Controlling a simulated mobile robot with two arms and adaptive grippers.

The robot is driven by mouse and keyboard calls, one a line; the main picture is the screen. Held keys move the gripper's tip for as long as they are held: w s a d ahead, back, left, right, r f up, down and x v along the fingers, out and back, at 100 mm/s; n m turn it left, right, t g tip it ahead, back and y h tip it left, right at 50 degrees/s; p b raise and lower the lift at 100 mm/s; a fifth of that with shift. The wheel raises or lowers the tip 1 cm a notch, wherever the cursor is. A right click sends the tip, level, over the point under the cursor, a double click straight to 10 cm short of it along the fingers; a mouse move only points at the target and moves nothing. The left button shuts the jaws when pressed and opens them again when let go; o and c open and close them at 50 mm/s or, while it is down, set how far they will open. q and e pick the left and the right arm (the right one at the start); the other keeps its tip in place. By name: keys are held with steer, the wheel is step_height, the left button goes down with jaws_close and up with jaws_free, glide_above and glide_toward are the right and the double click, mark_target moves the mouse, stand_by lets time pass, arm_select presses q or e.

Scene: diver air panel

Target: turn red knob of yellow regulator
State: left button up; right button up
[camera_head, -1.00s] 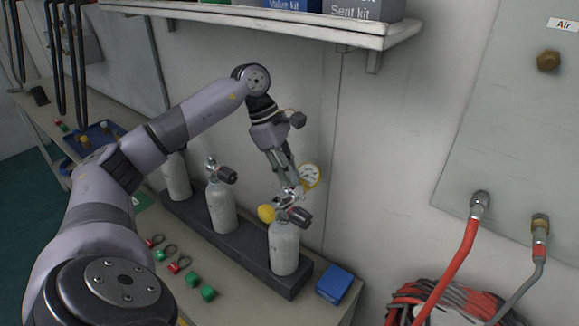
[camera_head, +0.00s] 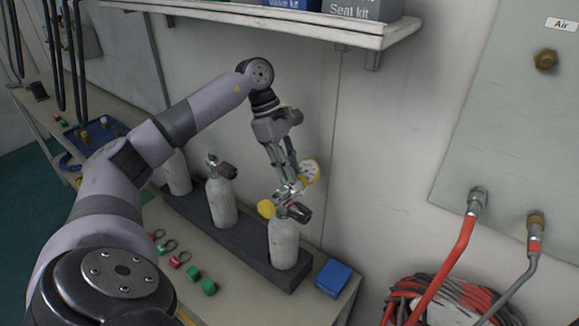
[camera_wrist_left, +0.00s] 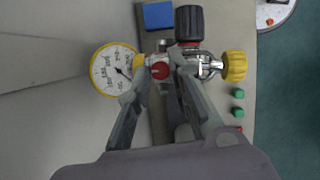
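The yellow regulator sits on top of the nearest grey cylinder (camera_head: 284,243). It has a round gauge with a yellow rim (camera_head: 309,172), a yellow knob (camera_head: 266,208) and a black knob (camera_head: 299,211). The gauge (camera_wrist_left: 115,69), black knob (camera_wrist_left: 189,22) and yellow knob (camera_wrist_left: 235,66) also show in the left wrist view. The red knob (camera_wrist_left: 161,75) lies between the fingertips of my left gripper (camera_wrist_left: 163,80), partly covered by them. The left gripper (camera_head: 288,184) reaches down to the regulator from above. I cannot tell whether both fingers touch the knob. My right gripper is not in view.
Two more cylinders with valves (camera_head: 221,202) stand in the dark rack (camera_head: 243,248) to the left. A blue box (camera_head: 334,279) and green pieces (camera_head: 209,287) lie on the bench. A shelf (camera_head: 260,20) overhangs behind. Red and grey hoses (camera_head: 447,275) hang at right.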

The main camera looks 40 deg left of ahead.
arm_select(q)
steer(key=o, duration=0.4)
steer(key=shift+c, duration=0.2)
steer(key=v, duration=0.7)
steer(key=shift+r, duration=0.25)
steer(key=shift+a, duration=0.1)
